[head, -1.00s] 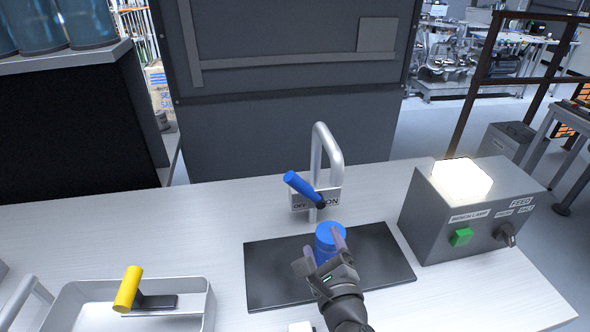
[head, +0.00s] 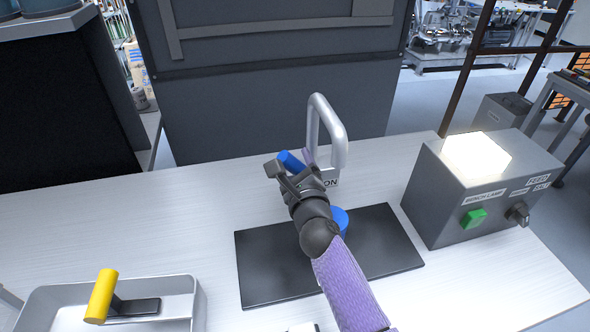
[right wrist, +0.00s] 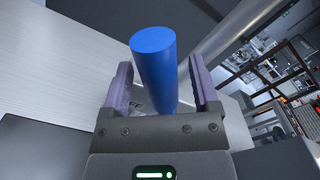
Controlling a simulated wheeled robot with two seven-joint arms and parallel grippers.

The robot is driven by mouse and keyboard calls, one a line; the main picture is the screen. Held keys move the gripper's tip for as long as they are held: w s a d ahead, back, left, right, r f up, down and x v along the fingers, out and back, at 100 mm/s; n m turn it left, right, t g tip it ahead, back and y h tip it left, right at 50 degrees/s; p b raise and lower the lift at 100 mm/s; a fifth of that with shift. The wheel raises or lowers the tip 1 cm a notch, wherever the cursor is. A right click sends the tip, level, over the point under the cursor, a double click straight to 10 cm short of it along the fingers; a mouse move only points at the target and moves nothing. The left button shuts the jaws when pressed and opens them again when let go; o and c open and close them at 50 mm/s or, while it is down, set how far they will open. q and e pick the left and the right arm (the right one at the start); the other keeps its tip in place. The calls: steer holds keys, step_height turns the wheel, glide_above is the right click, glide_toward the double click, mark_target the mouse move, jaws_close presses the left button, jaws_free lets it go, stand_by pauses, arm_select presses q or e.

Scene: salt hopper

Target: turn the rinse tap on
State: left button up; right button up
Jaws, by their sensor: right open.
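The rinse tap (head: 338,130) is a grey curved spout at the back of the bench. Its blue lever handle (head: 291,160) points up and left, toward the OFF side in the head view. My right gripper (head: 289,168) is open at the lever and hides much of it and the OFF label. In the right wrist view the blue lever (right wrist: 155,68) stands between the two open fingers of my right gripper (right wrist: 160,90), with a gap on each side. The ON label (head: 331,183) shows just right of the gripper. My left gripper is not in view.
A blue cylinder (head: 341,219) stands on the black mat (head: 390,250), partly behind my right arm. A grey box (head: 440,200) with a lit lamp, green button and knob stands at right. A tray (head: 185,305) with a yellow-handled tool (head: 102,295) is at front left.

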jaws_close()
stand_by(0.3)
stand_by(1.1)
